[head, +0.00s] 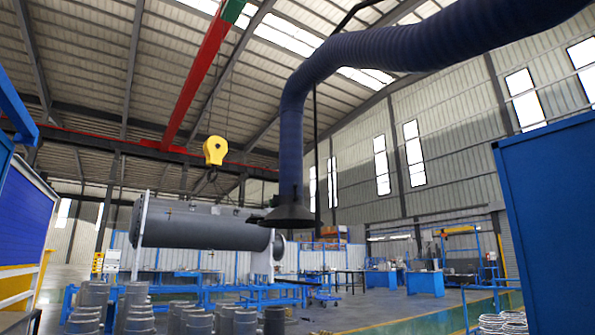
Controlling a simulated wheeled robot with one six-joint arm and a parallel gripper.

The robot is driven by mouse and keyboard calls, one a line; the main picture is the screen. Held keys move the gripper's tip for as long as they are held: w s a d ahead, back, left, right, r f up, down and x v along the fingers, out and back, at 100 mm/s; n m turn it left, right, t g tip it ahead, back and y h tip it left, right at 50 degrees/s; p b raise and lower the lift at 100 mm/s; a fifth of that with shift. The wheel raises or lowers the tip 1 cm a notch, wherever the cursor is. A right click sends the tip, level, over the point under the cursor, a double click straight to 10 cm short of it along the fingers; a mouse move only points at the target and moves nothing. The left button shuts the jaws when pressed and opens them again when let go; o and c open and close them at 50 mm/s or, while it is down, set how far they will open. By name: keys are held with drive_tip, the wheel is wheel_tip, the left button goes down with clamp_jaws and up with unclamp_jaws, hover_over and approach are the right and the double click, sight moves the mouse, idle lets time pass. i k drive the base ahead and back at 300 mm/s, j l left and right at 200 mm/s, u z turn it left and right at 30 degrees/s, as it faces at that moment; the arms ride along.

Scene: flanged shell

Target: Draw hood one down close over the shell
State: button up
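A dark conical hood (288,214) hangs at the lower end of a thick blue ribbed duct (291,140). The duct comes in from the upper right and bends down. The shell (198,225) is a long dark grey cylinder with pale flanged ends, lying level left of the hood. The hood's rim overlaps the shell's right end in the picture; I cannot tell the depth gap between them. No gripper of mine can be made out in this view.
A yellow crane hook block (215,150) hangs above the shell. Grey cylindrical parts (135,305) stand in front at lower left. Blue trestles and benches (265,295) stand below the shell. A large blue panel (550,220) fills the right side. Open floor (400,310) shows at lower right.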

sight(286, 213)
drive_tip(key=i+j+u, duration=0.1)
drive_tip(key=i+j, duration=0.65)
drive_tip(key=i+j+u, duration=0.1)
drive_tip(key=i+j, duration=0.55)
drive_tip(key=i, duration=0.25)
